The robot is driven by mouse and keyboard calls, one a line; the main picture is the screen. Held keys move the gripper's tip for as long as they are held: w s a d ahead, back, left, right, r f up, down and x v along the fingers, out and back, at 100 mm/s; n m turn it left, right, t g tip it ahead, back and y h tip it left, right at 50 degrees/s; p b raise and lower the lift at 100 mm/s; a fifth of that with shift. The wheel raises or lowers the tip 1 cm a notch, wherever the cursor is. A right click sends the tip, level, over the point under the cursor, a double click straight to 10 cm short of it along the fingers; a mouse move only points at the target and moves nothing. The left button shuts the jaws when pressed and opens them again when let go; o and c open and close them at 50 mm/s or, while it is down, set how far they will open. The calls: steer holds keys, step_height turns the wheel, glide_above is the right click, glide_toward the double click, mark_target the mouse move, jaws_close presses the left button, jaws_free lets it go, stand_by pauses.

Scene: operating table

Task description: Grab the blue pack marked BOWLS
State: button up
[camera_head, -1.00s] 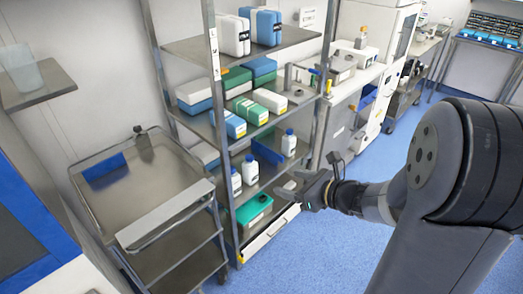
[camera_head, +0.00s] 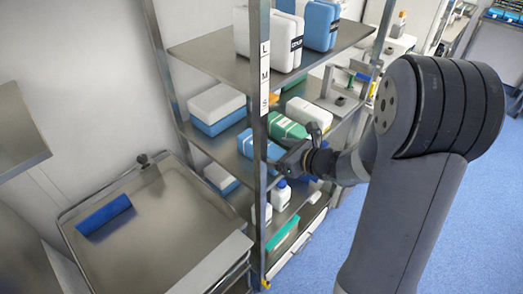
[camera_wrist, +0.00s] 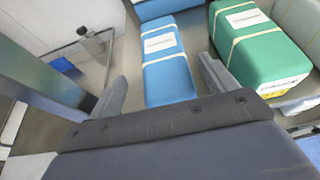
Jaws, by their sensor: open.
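A blue pack (camera_wrist: 168,72) with white straps and a white label lies between the fingers of my gripper (camera_wrist: 162,70) in the wrist view, just beyond them. The label is too small to read, so I cannot confirm BOWLS. In the head view a blue pack (camera_head: 257,147) lies on the middle shelf, partly behind the rack post. My gripper (camera_head: 283,158) is beside it at the front of that shelf, open and empty.
A green pack (camera_wrist: 247,45) lies close on the right in the wrist view. The rack post (camera_head: 259,130) stands just left of my gripper. The top shelf (camera_head: 205,52) is above. A steel cart (camera_head: 150,235) with a blue item stands at left.

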mark_target(270, 149)
steer(key=shift+p+x, duration=0.5)
steer(key=shift+x, duration=1.8)
steer(key=shift+w+d+f, duration=0.1)
steer(key=shift+w+d, duration=0.05)
steer(key=shift+d, duration=0.05)
steer(key=c, duration=1.2)
